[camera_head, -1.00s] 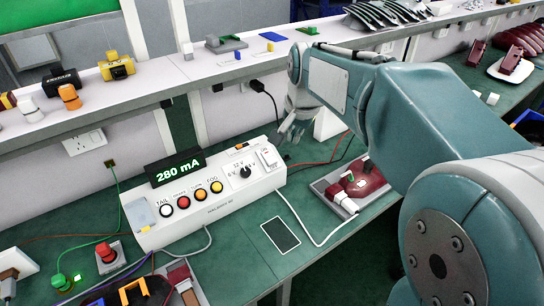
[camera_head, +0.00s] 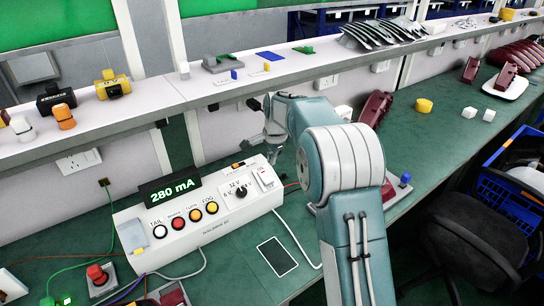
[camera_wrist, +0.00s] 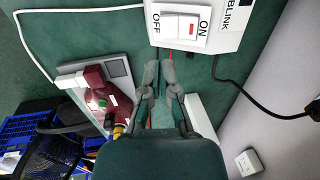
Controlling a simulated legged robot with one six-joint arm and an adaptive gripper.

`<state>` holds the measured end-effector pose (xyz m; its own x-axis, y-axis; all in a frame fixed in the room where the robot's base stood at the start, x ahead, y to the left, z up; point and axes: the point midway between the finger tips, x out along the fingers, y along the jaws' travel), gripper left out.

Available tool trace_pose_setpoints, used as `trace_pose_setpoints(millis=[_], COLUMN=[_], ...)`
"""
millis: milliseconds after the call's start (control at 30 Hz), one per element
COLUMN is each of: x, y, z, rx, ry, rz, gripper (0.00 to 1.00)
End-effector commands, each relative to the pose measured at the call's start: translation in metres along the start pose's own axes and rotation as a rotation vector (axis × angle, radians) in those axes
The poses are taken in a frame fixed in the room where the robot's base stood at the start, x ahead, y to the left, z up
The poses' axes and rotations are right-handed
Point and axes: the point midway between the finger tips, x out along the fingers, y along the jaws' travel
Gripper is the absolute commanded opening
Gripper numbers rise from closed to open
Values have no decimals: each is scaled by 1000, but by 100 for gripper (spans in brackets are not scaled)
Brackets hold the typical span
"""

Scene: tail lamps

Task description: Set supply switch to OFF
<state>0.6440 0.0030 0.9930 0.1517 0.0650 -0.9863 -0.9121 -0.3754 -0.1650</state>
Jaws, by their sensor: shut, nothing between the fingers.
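The supply switch (camera_wrist: 181,28) is a white rocker with a small red mark, set between the labels OFF on the left and ON on the right in the wrist view. In the head view the switch (camera_head: 265,178) is at the right end of the white tester box (camera_head: 215,225); which way it is tipped I cannot tell. My gripper (camera_wrist: 160,66) is shut and empty, its fingertips just below the switch in the wrist view, apart from it. In the head view my gripper (camera_head: 273,152) hangs just behind the box's right end.
The display (camera_head: 169,190) reads 280 mA. Left of the dial (camera_head: 239,191) are several round buttons. A shelf (camera_head: 200,92) with small parts runs behind. In the wrist view, a grey fixture (camera_wrist: 118,72) with a dark red lamp and a black cable (camera_wrist: 245,92) lie nearby.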

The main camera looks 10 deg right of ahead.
Motion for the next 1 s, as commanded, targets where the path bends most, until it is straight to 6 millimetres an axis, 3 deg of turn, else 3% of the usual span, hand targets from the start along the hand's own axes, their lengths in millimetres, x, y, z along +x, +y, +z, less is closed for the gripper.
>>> trace_pose_setpoints(millis=[300, 500, 1000], x=[61, 88, 96], y=[1, 1, 0], z=[0, 0, 0], rx=[-2, -2, -2], ry=[-1, -1, 0], rz=[2, 1, -4], gripper=[0, 0, 0])
